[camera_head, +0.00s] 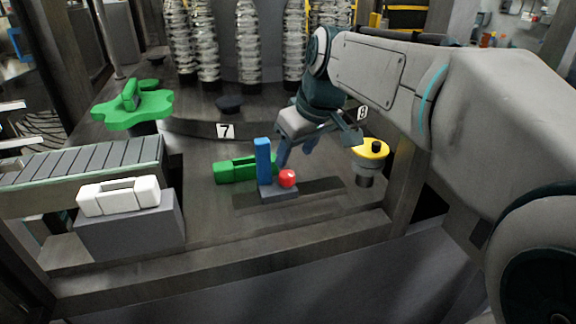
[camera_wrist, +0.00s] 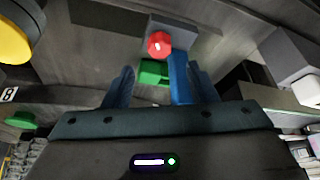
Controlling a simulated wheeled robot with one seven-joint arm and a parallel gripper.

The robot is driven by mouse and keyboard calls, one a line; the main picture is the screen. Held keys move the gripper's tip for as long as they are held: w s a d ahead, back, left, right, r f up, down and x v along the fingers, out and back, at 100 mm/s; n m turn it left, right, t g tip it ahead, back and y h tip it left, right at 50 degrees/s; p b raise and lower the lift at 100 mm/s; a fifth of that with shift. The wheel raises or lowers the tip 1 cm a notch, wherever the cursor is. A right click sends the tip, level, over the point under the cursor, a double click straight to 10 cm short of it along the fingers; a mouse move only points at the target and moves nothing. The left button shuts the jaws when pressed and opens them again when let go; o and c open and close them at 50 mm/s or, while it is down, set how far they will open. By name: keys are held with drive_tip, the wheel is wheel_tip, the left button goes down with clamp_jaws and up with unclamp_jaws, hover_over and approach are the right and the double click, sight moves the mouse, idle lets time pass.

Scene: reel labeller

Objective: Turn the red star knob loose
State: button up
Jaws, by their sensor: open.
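The red star knob (camera_head: 287,178) sits low at the front of a grey block (camera_head: 277,195), beside an upright blue post (camera_head: 263,162). In the wrist view the knob (camera_wrist: 159,43) is ahead of the fingertips, roughly centred between them. My gripper (camera_head: 296,155) is just above and behind the knob in the head view, fingers pointing down. In the wrist view my gripper (camera_wrist: 160,70) is open with nothing held. The blue post (camera_wrist: 179,78) appears close to the right finger; I cannot tell whether they touch.
A white handled piece (camera_head: 118,196) rests on a grey box at left, near a roller conveyor (camera_head: 80,165). Clear bottles (camera_head: 247,45) stand behind.

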sight(287, 174)
drive_tip(key=x, duration=0.6)
drive_tip(key=shift+w+a+f, duration=0.1)
drive_tip(key=shift+w+f, duration=0.05)
drive_tip(key=shift+f, duration=0.2)
drive_tip(key=c, duration=1)
drive_tip(key=shift+n, duration=0.3)
drive_tip(key=n+g+y+b, duration=0.1)
drive_tip(key=n, duration=0.3)
drive_tip(key=shift+w, duration=0.1)
drive_tip(key=n+g, duration=0.1)
drive_tip(key=n, duration=0.2)
drive_tip(key=n+g, duration=0.1)
drive_tip(key=n, duration=0.2)
drive_tip(key=shift+w+g+y, duration=0.1)
drive_tip(key=shift+g+y, duration=0.2)
drive_tip(key=shift+y, duration=0.1)
